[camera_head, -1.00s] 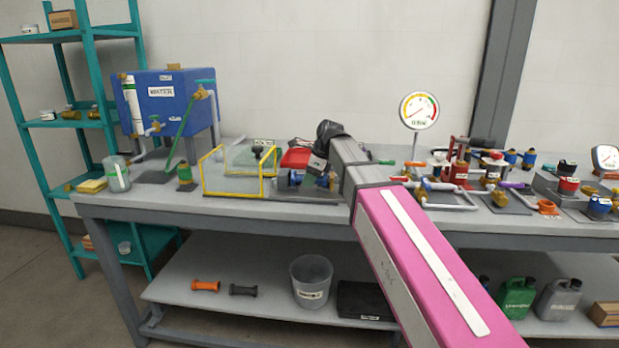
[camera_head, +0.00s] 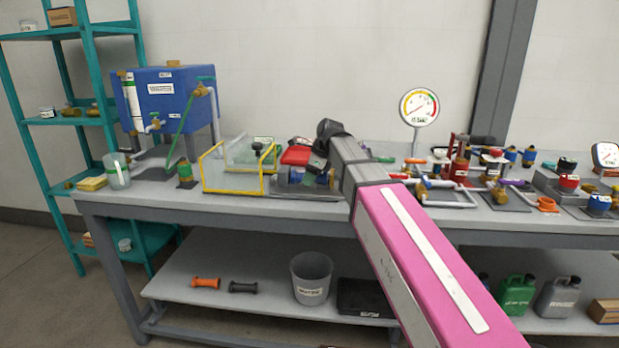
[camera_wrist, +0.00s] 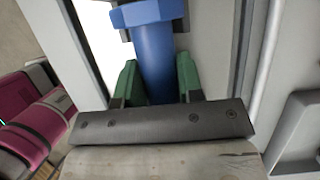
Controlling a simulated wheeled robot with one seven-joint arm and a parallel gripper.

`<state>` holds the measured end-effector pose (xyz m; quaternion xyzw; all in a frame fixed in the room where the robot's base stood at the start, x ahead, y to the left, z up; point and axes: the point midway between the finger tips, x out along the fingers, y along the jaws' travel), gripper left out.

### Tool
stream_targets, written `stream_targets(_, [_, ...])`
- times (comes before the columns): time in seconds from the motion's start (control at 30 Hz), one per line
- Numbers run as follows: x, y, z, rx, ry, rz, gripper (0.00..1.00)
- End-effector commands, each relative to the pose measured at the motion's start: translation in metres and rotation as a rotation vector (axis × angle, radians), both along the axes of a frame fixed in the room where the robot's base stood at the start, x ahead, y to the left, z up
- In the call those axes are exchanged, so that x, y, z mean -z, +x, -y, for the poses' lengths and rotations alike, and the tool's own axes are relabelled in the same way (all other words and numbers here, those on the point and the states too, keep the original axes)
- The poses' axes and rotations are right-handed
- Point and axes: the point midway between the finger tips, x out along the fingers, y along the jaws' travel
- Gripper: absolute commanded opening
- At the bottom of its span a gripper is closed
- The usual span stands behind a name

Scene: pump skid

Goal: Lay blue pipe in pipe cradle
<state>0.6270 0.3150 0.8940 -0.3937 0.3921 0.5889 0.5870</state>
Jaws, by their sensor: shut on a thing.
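The blue pipe (camera_wrist: 157,62) runs up the middle of the wrist view, with a wider blue end (camera_wrist: 154,12) at the top. My gripper (camera_wrist: 160,85) has its green fingers on both sides of the pipe and is shut on it. In the head view my gripper (camera_head: 316,177) is low over the bench, right of the yellow-edged frame, and mostly hides the pipe. Dark pieces flank the pipe near the top of the wrist view. I cannot tell whether they are the pipe cradle or whether the pipe rests on them.
A yellow-edged clear guard (camera_head: 236,193) stands left of my gripper, with a red object (camera_head: 296,156) close behind. The blue water tank (camera_head: 168,98) is farther left. A gauge (camera_head: 419,106) and crowded pipe fittings stand to the right. The bench's front edge (camera_head: 300,213) is close below.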

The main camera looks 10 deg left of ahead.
Motion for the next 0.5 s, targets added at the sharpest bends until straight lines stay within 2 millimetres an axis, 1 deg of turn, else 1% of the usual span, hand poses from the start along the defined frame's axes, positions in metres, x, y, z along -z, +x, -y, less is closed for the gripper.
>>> stream_targets(0.07, [-0.0004, 0.0001, -0.0002, 0.000, 0.001, 0.000, 0.00])
stream_targets(0.1, [-0.0004, 0.0001, -0.0002, 0.000, 0.001, 0.000, 0.48])
stream_targets(0.13, [-0.0004, 0.0001, -0.0002, 0.000, 0.001, 0.000, 0.57])
stream_targets(0.17, [-0.0004, 0.0001, -0.0002, 0.000, 0.001, 0.000, 0.64])
stream_targets(0.5, [-0.0024, 0.0001, 0.0010, 0.000, 0.000, 0.001, 0.64])
